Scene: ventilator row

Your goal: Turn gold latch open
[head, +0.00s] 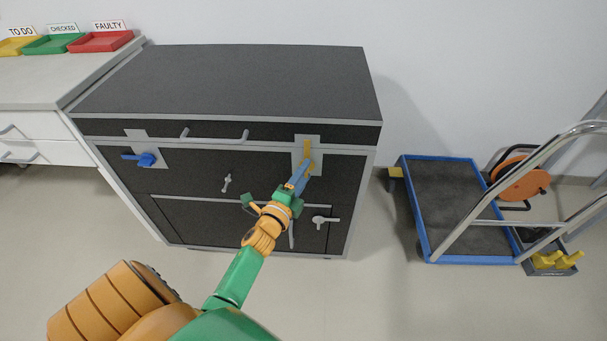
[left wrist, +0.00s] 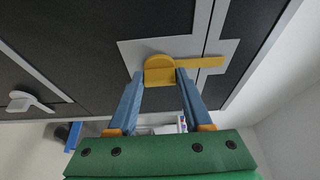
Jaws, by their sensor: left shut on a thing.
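The gold latch (head: 306,149) is on a grey plate at the upper right of the dark cabinet's front, its bar pointing up toward the lid seam. My left gripper (head: 306,172) reaches it from below and is shut on its round hub. In the left wrist view the latch's bar (left wrist: 204,62) points right across a seam onto a second grey plate. The blue fingertips of my left gripper (left wrist: 163,76) are on both sides of the hub. My right gripper is not in view.
The cabinet (head: 240,85) also carries a blue latch (head: 146,160), a lid handle (head: 215,137) and two small grey handles. A blue-edged cart (head: 440,205) stands to the right. Trays (head: 100,41) lie on the white counter at the far left.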

